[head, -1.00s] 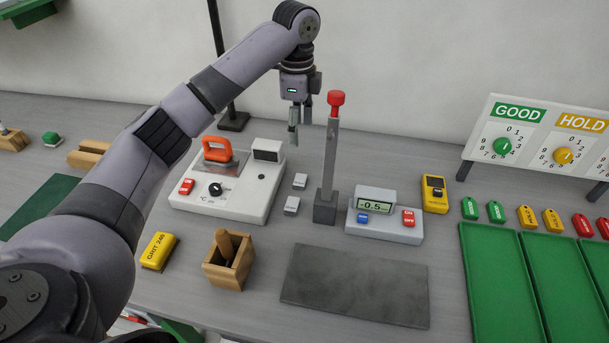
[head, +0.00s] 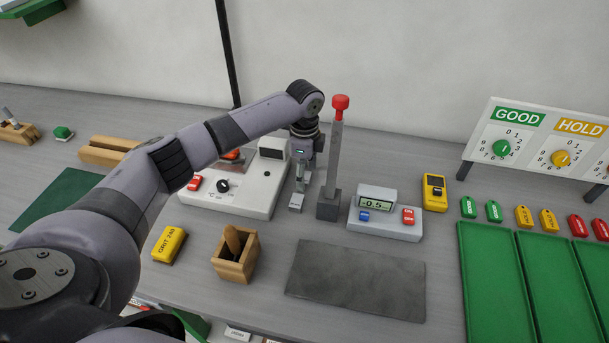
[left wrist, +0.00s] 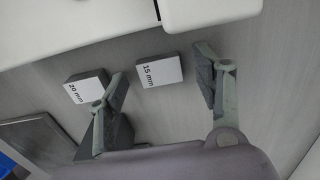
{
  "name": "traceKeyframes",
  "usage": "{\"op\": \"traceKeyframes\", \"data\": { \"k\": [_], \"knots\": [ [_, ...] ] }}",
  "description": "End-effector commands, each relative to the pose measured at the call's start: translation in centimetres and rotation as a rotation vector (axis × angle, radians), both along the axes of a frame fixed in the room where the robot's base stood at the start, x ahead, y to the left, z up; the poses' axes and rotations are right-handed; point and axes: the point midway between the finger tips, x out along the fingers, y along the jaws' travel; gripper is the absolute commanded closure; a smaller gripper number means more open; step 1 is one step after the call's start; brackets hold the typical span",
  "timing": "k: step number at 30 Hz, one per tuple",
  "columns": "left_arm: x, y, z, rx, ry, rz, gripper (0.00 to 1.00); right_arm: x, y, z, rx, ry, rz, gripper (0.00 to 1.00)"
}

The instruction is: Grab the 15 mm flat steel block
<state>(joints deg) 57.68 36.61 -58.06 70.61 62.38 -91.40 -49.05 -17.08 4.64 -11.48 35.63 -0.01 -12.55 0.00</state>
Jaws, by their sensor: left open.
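The 15 mm flat steel block (left wrist: 160,71) lies on the bench in the left wrist view, its label readable on top. My left gripper (left wrist: 162,66) is open above it, and the block shows between the two fingers, apart from both. In the head view my left gripper (head: 302,183) hangs between the hot plate unit and the upright post, hiding the 15 mm block. The 20 mm block (left wrist: 87,87) lies beside it, close to one finger in the picture. It also shows in the head view (head: 296,202), nearer the front. My right gripper is not in view.
The grey post (head: 329,200) with a red top stands close right of the gripper. The white hot plate unit (head: 250,197) is close left. A display unit (head: 386,225), a wooden box (head: 236,262) and a dark plate (head: 357,280) stand around. Bench between is narrow.

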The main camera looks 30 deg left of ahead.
Motion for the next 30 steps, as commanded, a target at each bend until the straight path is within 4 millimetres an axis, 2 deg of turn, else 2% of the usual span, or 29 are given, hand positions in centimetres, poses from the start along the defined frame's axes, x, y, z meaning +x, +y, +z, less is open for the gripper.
{"op": "traceKeyframes", "data": {
  "k": [8,30],
  "knots": [
    [0.00,-0.01,-0.39,0.000,-0.001,-0.001,0.40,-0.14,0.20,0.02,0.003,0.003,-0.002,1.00],
    [0.01,-0.02,-0.33,0.000,-0.001,-0.001,0.89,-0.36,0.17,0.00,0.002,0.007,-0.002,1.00]
  ]
}}
